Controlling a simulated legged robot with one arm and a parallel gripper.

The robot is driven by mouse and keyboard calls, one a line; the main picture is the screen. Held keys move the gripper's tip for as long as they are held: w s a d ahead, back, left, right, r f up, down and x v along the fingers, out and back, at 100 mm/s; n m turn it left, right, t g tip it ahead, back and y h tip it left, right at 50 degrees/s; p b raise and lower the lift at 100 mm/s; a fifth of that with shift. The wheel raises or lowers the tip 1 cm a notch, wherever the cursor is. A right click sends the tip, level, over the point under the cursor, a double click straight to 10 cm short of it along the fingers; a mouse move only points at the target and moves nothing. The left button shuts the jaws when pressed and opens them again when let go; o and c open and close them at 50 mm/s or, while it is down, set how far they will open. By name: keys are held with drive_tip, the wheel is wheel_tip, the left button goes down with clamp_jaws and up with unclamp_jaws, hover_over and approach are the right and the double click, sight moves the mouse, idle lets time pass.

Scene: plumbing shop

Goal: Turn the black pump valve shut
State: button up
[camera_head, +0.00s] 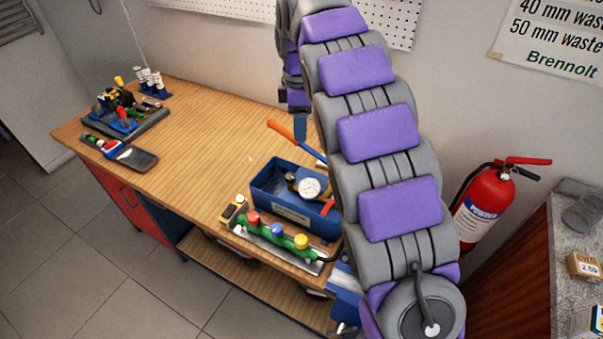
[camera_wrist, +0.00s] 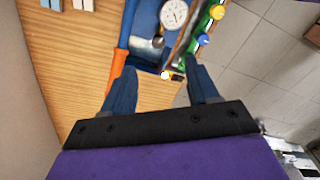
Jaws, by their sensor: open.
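The blue test pump box (camera_head: 268,201) stands near the bench's front edge, with a round white gauge (camera_head: 308,188) in it. Its orange-tipped handle (camera_head: 281,130) slants up beside my gripper (camera_head: 300,128). In the wrist view my gripper (camera_wrist: 163,72) is open and empty, its two blue fingers apart. The left finger is close to the orange handle (camera_wrist: 117,70); I cannot tell if they touch. The box (camera_wrist: 148,15) and gauge (camera_wrist: 173,14) lie beyond the fingertips. A small dark part (camera_wrist: 158,42) shows below the gauge; I cannot tell whether it is the black valve.
A green manifold (camera_head: 269,236) with red, blue and yellow knobs lies in front of the box, next to a yellow-black item (camera_head: 234,210). A tool tray (camera_head: 130,124) is at the back left. The bench's middle (camera_head: 205,140) is clear. A fire extinguisher (camera_head: 482,205) hangs at right.

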drive_tip(key=n, duration=0.1)
approach(290, 176)
drive_tip(key=d+f+b, duration=0.2)
drive_tip(key=a+f, duration=0.1)
drive_tip(key=f, duration=0.1)
drive_tip(key=a+f+b, duration=0.1)
drive_tip(key=f, duration=0.1)
drive_tip(key=a+f, duration=0.2)
drive_tip(key=shift+s+d+f+b, duration=0.1)
drive_tip(key=shift+d+f+b, duration=0.05)
drive_tip(key=shift+f+b, duration=0.15)
drive_tip(key=d, duration=0.2)
drive_tip(key=shift+d, duration=0.3)
drive_tip(key=shift+a, duration=0.75)
drive_tip(key=c, duration=0.4)
drive_tip(key=shift+d, duration=0.2)
drive_tip(key=c, duration=0.6)
